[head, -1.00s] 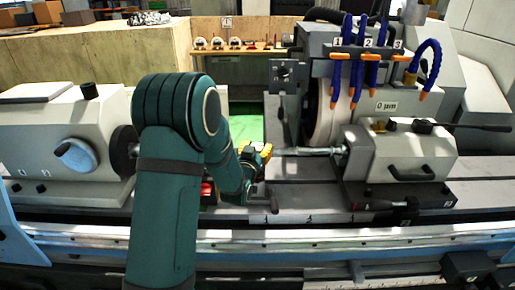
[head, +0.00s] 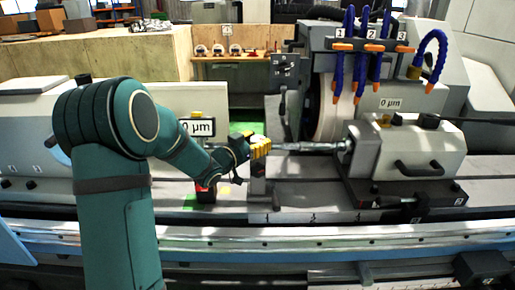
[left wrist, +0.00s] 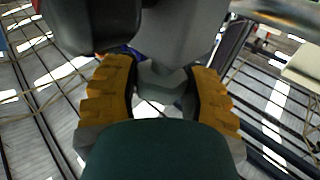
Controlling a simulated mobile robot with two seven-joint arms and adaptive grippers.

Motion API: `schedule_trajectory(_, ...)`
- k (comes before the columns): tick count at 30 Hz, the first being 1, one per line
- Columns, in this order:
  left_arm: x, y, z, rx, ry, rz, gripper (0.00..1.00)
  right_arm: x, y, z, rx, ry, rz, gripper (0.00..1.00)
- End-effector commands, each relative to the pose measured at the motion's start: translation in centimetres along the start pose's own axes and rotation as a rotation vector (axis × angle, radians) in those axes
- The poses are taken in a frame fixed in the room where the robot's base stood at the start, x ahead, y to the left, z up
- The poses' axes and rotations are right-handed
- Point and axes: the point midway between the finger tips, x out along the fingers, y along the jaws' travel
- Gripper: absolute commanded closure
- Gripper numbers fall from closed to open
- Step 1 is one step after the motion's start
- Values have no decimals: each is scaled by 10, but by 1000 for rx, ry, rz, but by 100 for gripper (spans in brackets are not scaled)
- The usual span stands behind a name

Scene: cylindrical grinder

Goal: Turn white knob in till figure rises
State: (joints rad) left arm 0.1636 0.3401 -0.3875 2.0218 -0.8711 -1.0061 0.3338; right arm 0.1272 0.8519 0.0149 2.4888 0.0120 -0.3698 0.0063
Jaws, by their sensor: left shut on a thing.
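My left gripper (head: 260,146) has yellow fingers and is near the left end of a bare metal shaft (head: 312,147). In the left wrist view its yellow fingers (left wrist: 160,95) stand on either side of a grey faceted part (left wrist: 158,82). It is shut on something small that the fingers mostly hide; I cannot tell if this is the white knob. A display (head: 198,127) beside my forearm reads 0 µm. A second 0 µm sign (head: 390,103) is on the wheel housing. My right gripper is not in view.
The tailstock (head: 420,150) with a black handle stands at the right. Several blue hoses (head: 362,60) with orange tips hang above the grinding wheel. The machine's front rail (head: 330,237) runs along the bottom. My arm hides much of the left machine housing (head: 25,125).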

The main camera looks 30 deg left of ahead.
Motion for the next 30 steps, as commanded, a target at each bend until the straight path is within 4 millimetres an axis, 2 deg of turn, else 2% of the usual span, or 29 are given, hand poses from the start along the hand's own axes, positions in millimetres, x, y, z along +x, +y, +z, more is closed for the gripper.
schedule_trajectory(12,1,0,-2,0,2,151,89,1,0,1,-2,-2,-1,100)
schedule_trajectory(26,1,0,-2,0,5,163,89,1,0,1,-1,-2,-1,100)
schedule_trajectory(27,1,0,-2,0,5,163,37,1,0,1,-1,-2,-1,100)
schedule_trajectory(28,1,0,-2,0,5,163,26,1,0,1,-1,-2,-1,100)
schedule_trajectory(29,1,0,-2,0,4,163,21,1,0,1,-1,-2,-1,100)
schedule_trajectory(30,1,0,-2,0,4,163,21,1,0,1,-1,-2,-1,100)
